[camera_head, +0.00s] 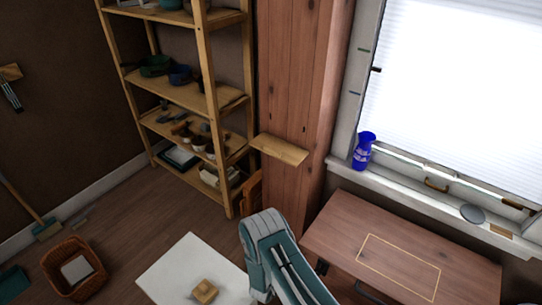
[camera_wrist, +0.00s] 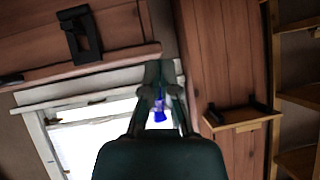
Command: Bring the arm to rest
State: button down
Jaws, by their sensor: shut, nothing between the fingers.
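My gripper (camera_wrist: 160,68) shows in the wrist view, pointing up the picture. Its two fingers meet at the tips with nothing between them, and a gap stays open lower down. A blue vase (camera_wrist: 187,118) shows behind the fingers, partly hidden by them. Part of my teal arm (camera_head: 268,235) rises at the bottom middle of the head view, left of the wooden desk (camera_head: 325,222). I cannot make out my fingertips in the head view.
The blue vase (camera_head: 363,150) stands on the windowsill (camera_head: 420,200). A small wooden ledge (camera_head: 279,149) juts from the wood panel. A shelf rack (camera_head: 205,80) stands at the back. A white low table (camera_head: 165,272) bears a small wooden block (camera_head: 204,292). A basket (camera_head: 58,262) is on the floor.

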jog(key=w+a+r+n+y, duration=0.1)
jog(key=w+r+y, duration=0.15)
jog(key=r, duration=0.75)
jog(key=w+a+r+g+y, duration=0.1)
jog(key=w+r, duration=0.2)
jog(key=r, duration=0.7)
jog(key=w+a+r+n+y, duration=0.1)
jog(key=w+a+r+y, duration=0.15)
jog(key=r, duration=0.75)
jog(key=s+d+r+n+g+y, duration=0.1)
jog(key=s+d+r, duration=0.15)
jog(key=r, duration=0.65)
jog(key=s+d+r+n, duration=0.2)
jog(key=s+r, duration=0.2)
jog(key=r, duration=0.4)
jog(key=s+d+r+n, duration=0.1)
jog(key=s+d+r, duration=0.2)
jog(key=s, duration=0.6)
jog(key=s+d+r+g+h, duration=0.1)
jog(key=s+d+r, duration=0.3)
jog(key=s, duration=0.5)
jog(key=s+d+r+n+g, duration=0.1)
jog(key=s+d+r, duration=0.3)
jog(key=s, duration=0.5)
jog(key=shift+s+r+n+h, duration=0.25)
jog(key=shift+r+n+h, duration=0.05)
jog(key=shift+r+h, duration=0.1)
jog(key=shift+a, duration=0.1)
